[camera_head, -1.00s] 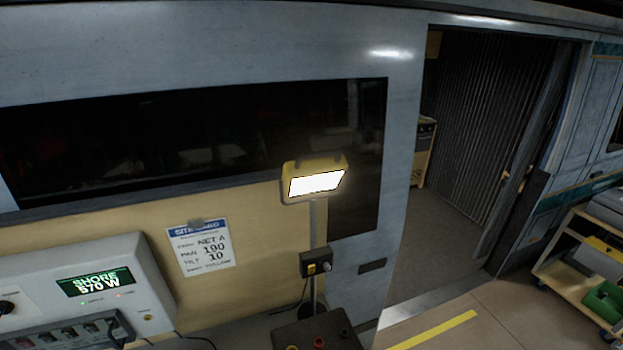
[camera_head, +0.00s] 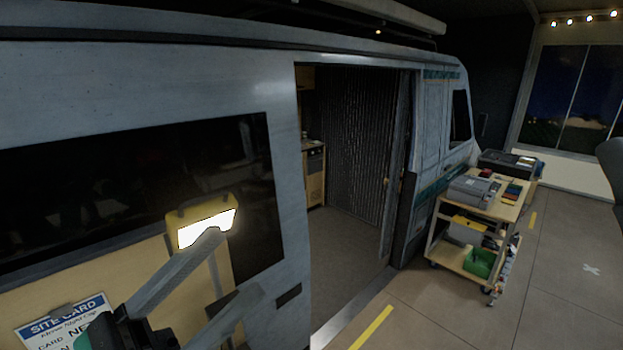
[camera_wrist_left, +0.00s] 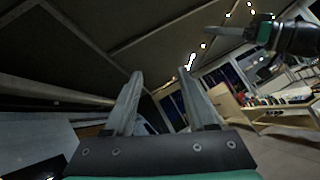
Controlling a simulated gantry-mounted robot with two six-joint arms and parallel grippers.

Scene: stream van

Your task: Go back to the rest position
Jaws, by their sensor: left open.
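My left gripper (camera_head: 236,265) comes in at the lower left of the head view, in front of the van's side. Its two grey fingers are spread with nothing between them. The left wrist view also shows the fingers (camera_wrist_left: 162,72) apart and empty, pointing towards the ceiling and a far workbench. A dark arm end with a grey finger-like part, which looks like my right gripper (camera_wrist_left: 240,33), shows at the upper right of the left wrist view. Whether it is open or shut is unclear.
A lit work lamp (camera_head: 186,214) stands behind the left gripper, and a site card (camera_head: 62,325) is at the lower left. The van's doorway (camera_head: 350,170) is open. A loaded trolley (camera_head: 462,262) stands to the right.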

